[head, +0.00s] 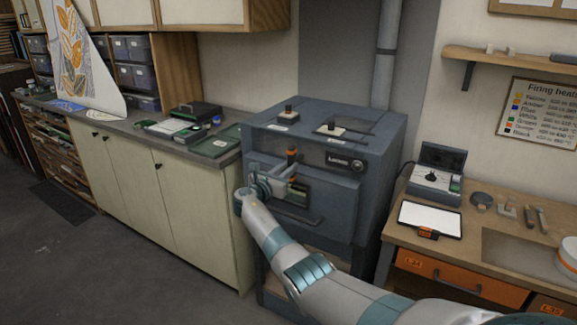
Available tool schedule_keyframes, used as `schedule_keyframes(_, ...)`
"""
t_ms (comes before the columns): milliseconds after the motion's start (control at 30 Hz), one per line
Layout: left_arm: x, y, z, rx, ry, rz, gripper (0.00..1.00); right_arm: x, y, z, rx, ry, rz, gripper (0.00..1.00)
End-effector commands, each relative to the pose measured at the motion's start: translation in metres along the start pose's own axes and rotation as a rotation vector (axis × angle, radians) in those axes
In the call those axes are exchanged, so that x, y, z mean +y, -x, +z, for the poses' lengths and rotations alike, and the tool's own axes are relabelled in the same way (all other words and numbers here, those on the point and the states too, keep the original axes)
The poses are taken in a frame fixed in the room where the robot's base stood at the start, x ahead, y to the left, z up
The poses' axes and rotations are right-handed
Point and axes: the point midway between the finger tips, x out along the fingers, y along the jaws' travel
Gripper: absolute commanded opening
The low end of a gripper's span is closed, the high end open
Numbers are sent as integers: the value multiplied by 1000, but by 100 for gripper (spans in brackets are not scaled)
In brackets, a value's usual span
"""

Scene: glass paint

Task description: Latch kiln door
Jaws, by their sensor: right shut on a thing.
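The blue-grey kiln (385,140) stands in the middle of the head view. Its front door (335,210) looks flush with the body, with a small dark window (300,191) and a bar handle (300,219) low on it. An upright latch lever with an orange-brown grip (292,154) is at the door's upper left. My right gripper (287,175) is at this lever and is shut on it; the fingers partly hide its lower part. Whether the latch is engaged cannot be told. My left gripper is not in view.
A workbench on the right holds a control box (436,176), a white tablet (430,219) and small tools. A cabinet counter (150,128) with trays runs along the left. A flue pipe (385,60) rises behind the kiln.

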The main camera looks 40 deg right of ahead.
Motion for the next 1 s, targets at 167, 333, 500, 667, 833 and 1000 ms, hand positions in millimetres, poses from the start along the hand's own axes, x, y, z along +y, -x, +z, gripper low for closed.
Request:
schedule_keyframes(167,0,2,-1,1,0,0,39,0,-1,1,-2,21,-1,0)
schedule_keyframes(333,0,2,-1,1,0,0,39,0,-1,1,-2,23,-1,0)
schedule_keyframes(500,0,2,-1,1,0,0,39,0,-1,1,-3,23,-1,26)
schedule_keyframes(667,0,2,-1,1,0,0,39,0,-1,1,-2,22,0,38)
schedule_keyframes(833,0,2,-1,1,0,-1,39,0,0,0,-1,20,0,38)
schedule_keyframes(1000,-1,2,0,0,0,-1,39,0,3,0,-1,19,1,38)
